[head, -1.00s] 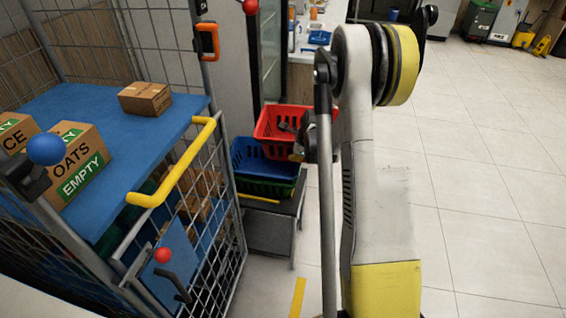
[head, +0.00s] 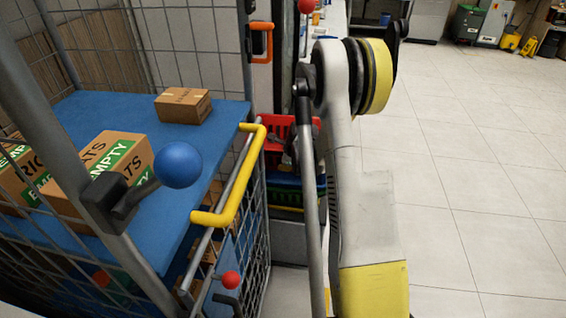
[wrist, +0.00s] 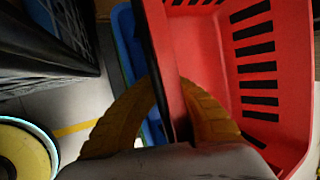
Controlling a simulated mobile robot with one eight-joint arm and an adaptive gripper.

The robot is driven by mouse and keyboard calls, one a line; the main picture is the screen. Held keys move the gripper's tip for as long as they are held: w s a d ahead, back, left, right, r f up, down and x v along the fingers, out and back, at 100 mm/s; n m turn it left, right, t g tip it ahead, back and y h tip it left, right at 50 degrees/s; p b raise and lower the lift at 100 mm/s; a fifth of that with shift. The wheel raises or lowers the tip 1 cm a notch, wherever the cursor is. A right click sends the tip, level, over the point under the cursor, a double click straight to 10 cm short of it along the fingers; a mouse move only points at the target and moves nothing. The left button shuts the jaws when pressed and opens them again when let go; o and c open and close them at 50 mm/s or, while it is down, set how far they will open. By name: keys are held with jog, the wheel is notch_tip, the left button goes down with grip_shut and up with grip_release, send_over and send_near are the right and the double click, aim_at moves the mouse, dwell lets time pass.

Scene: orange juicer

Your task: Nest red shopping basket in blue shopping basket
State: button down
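The red shopping basket (head: 273,133) is in the gap between the wire trolley and my arm, above the blue shopping basket (head: 290,181). In the wrist view the red basket (wrist: 285,75) fills the right side, with the blue basket (wrist: 127,45) partly hidden beneath and left of it. My gripper (wrist: 171,88) has its two yellow fingers on either side of the red basket's wall, closed on it near the rim. In the head view my gripper is mostly hidden behind my arm. I cannot tell whether the two baskets touch.
A green basket (head: 284,198) is under the blue one, on a low grey stand. The wire trolley with a blue shelf (head: 120,105), boxes and a yellow handle (head: 242,180) stands close on the left. Open tiled floor (head: 480,200) lies right.

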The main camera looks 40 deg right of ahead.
notch_tip(320, 180, down, 7)
jog(key=shift+f, duration=0.2)
jog(key=shift+a+f, duration=0.1)
jog(key=shift+f, duration=0.45)
jog(key=shift+d+f, duration=0.2)
jog(key=shift+d, duration=0.05)
dwell(0.6)
jog(key=c, duration=1.5)
grip_release()
jog(key=shift+s+a+r, duration=0.1)
jog(key=shift+c, duration=0.2)
jog(key=shift+a, duration=0.1)
jog(key=v, duration=1.2)
